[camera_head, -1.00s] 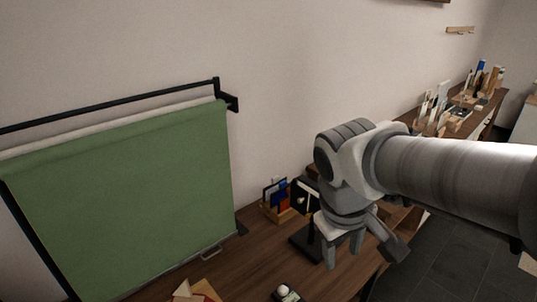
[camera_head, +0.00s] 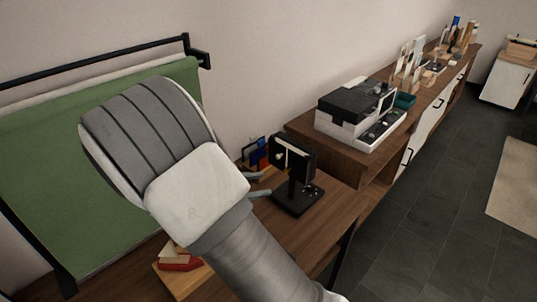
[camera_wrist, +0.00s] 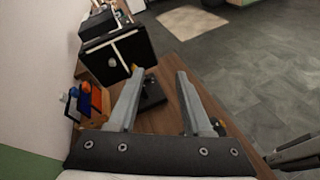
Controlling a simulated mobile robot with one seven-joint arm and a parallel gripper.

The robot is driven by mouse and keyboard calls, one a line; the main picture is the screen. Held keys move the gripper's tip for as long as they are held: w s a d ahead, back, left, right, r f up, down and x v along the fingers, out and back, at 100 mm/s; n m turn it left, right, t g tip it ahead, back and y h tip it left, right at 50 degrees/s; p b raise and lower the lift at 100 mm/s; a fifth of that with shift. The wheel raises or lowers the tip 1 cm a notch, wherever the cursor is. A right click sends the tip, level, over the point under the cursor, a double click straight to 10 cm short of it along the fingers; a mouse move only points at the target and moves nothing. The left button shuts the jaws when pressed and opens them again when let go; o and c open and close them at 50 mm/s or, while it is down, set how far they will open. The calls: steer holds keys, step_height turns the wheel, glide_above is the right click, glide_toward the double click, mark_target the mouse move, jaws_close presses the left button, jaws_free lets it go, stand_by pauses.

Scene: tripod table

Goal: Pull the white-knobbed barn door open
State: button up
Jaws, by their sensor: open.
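A black box-shaped lamp head (camera_head: 294,157) stands on a short post with a flat black base (camera_head: 297,198) on the wooden table. Its face has pale strips and a small pale knob (camera_head: 279,156) at the left. In the wrist view the black panel (camera_wrist: 118,54) shows crossing white lines and small knobs; which flap is the barn door is hard to tell.
A green backdrop (camera_head: 40,190) hangs on a black frame at left. A white and black machine (camera_head: 357,115) is on the counter at right. Red and wooden pieces (camera_head: 180,262) lie in front.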

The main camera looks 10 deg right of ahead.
steer(key=w+a+f+n+t+h, duration=0.1)
steer(key=w+a+f+n+t, duration=0.3)
steer(key=a, duration=0.3)
steer(key=n+t, duration=0.1)
glide_toward(273, 160)
steer(key=d+r, duration=0.1)
steer(key=d, duration=0.1)
steer(key=d+r, duration=0.1)
steer(key=d, duration=0.1)
steer(key=d+r, duration=0.2)
steer(key=d, duration=0.1)
steer(key=shift+w, duration=0.2)
steer(key=shift+c, duration=0.3)
jaws_close()
stand_by(0.6)
